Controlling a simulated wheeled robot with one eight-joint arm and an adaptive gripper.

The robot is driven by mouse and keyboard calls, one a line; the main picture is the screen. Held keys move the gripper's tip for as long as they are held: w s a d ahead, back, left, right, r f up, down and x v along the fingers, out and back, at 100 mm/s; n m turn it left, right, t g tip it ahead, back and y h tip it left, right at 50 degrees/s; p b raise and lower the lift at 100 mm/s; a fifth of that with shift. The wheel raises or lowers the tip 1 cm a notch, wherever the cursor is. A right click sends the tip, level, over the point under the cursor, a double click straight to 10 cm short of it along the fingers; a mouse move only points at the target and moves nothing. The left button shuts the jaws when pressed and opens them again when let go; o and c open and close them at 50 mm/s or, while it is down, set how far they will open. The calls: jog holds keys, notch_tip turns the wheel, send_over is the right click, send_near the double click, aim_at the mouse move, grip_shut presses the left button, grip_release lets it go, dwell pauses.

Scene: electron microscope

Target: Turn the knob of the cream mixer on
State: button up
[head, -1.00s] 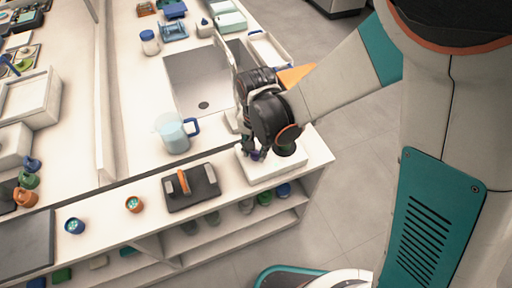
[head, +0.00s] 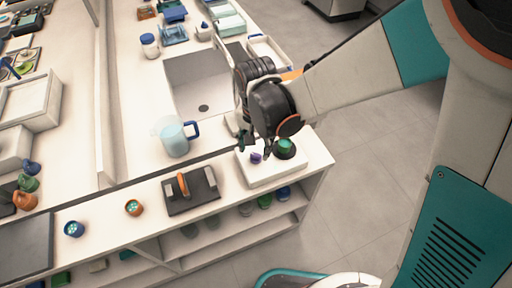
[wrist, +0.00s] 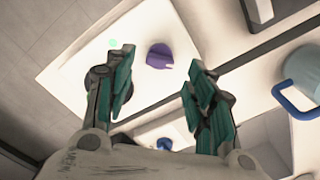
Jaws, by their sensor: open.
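The cream mixer (head: 262,179) is a flat, pale box at the near right corner of the counter. A small purple knob (head: 256,157) is on its top, beside a dark round plate with a green top (head: 285,147). The knob also shows in the wrist view (wrist: 158,56), with a pale mark at its lower right side. A pale green spot (wrist: 112,43) lies on the mixer to the knob's left. My gripper (wrist: 160,92) is open and empty. Its two fingers are spread apart, with the knob in the gap beyond their tips; I see no contact.
A jug of pale blue liquid with a blue handle (head: 174,140) stands left of the mixer. A black device with an orange handle (head: 190,190) lies in front of the jug. A sink (head: 195,85) is behind. Bottles stand on the shelf below.

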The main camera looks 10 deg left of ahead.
aim_at(256, 154)
jog(key=shift+r, duration=2.1)
